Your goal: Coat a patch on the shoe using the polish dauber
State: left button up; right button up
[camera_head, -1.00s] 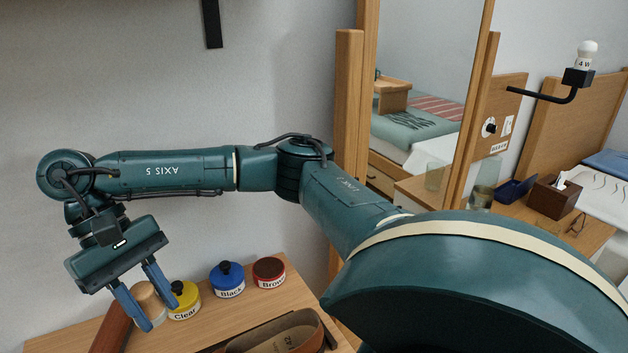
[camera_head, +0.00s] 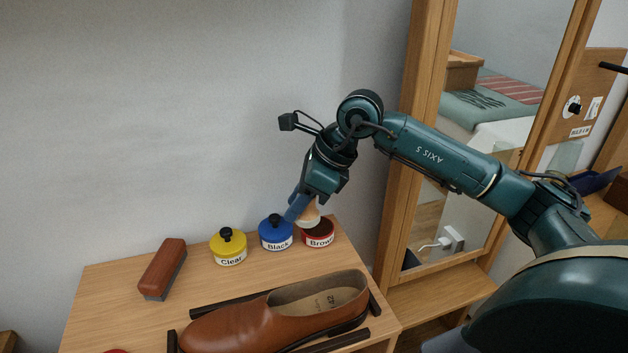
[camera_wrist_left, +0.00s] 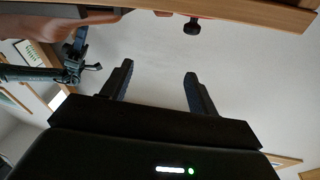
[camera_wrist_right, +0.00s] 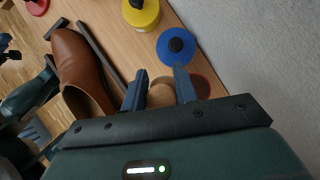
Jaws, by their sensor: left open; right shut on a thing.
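The brown leather shoe (camera_head: 265,325) lies on the wooden tabletop between dark bars; it also shows in the right wrist view (camera_wrist_right: 80,65). My right gripper (camera_head: 301,210) is shut on the polish dauber (camera_head: 309,214), a pale wooden piece seen between the fingers in the right wrist view (camera_wrist_right: 160,94). The dauber is at the Brown tin (camera_head: 318,236), which has no knobbed lid on it; whether it touches the polish is unclear. My left gripper (camera_wrist_left: 160,88) is open and empty in the left wrist view, outside the head view.
The knobbed Black tin (camera_head: 276,236) stands close beside the Brown one, with the Clear tin (camera_head: 228,248) to its left. A wooden brush (camera_head: 163,268) lies further left. A red thing (camera_head: 115,351) shows at the bottom edge. A mirror (camera_head: 470,130) stands at the right.

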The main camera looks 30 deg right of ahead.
jog(key=w+d+f+m+h+b, duration=0.1)
jog(key=m, duration=0.2)
jog(key=w+d+m+t+h+b, duration=0.1)
jog(key=d+m+h+b, duration=0.1)
jog(key=m, duration=0.2)
jog(key=w+d+f+m+t+h+b, duration=0.1)
jog(key=d+m+h, duration=0.1)
jog(key=m, duration=0.2)
jog(key=shift+d+f+b, duration=0.15)
jog(key=shift+f+b, duration=0.8)
jog(key=shift+f, duration=0.15)
pick_arm(q)
jog(key=shift+w+d+r+t+h, duration=0.15)
jog(key=shift+d+t+h, duration=0.4)
jog(key=shift+h, duration=0.45)
pick_arm(e)
jog(key=shift+f, duration=0.1)
pick_arm(q)
jog(key=shift+r, duration=0.1)
jog(key=shift+f+b, duration=0.45)
pick_arm(e)
jog(key=shift+f, duration=0.6)
jog(key=shift+r, duration=0.1)
